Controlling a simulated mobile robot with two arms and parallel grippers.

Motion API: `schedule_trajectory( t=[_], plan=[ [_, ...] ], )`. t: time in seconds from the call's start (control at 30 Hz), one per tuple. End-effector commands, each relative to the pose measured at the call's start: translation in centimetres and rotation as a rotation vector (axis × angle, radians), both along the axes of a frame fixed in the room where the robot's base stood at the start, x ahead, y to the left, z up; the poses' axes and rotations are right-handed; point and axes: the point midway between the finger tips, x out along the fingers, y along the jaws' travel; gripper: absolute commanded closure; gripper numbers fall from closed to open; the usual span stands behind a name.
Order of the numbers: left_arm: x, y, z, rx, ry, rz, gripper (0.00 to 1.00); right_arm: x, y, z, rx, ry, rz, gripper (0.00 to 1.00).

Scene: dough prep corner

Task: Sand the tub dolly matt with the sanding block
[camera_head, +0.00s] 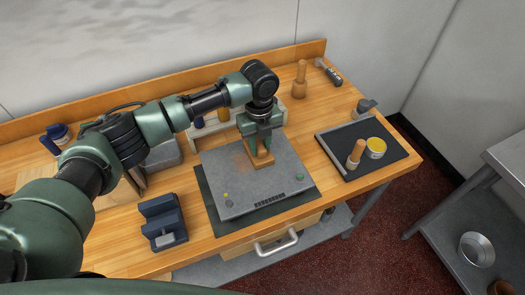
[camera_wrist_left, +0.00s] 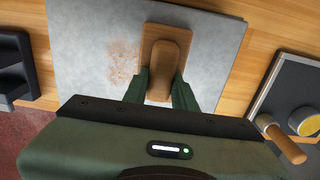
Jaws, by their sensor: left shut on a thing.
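The sanding block, a wooden block with a rounded handle (camera_head: 262,162), rests on a flat grey slab (camera_head: 225,185), which I take for the tub dolly. My left gripper (camera_head: 262,147) is shut on the block's handle from above. In the left wrist view its green fingers (camera_wrist_left: 161,88) sit on either side of the handle of the block (camera_wrist_left: 150,88). A rusty brown patch (camera_wrist_left: 122,62) marks the slab (camera_wrist_left: 85,25) just left of the block; in the head view the gripper partly hides this area. My right gripper is not in view.
The slab lies on a dark mat (camera_head: 218,230) on the wooden bench. A dark blue holder (camera_head: 160,222) stands left of it. At right, a tray (camera_head: 397,146) bears a yellow-labelled tin (camera_head: 376,148) and a wooden-handled tool (camera_head: 355,153). A wooden peg (camera_head: 300,78) stands behind.

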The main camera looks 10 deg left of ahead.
Motion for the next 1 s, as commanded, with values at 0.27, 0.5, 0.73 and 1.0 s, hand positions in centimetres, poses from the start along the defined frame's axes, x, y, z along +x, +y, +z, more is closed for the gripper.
schedule_trajectory(
  t=[0.27, 0.5, 0.73, 1.0],
  plan=[
    [0.3, 0.2, 0.0, 0.0, 0.0, -0.002, 1.0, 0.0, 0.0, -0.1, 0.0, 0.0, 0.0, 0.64],
    [-0.4, 1.3, 0.2, 0.001, 0.003, 0.0, 1.0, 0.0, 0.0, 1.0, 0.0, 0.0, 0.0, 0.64],
    [-1.8, 3.3, 0.0, 0.003, 0.003, 0.001, 1.0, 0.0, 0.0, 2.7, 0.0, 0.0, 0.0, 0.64],
    [-3.1, 5.1, -0.3, 0.003, 0.004, 0.0, 1.0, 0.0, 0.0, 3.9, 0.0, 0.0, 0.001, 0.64]
  ],
)
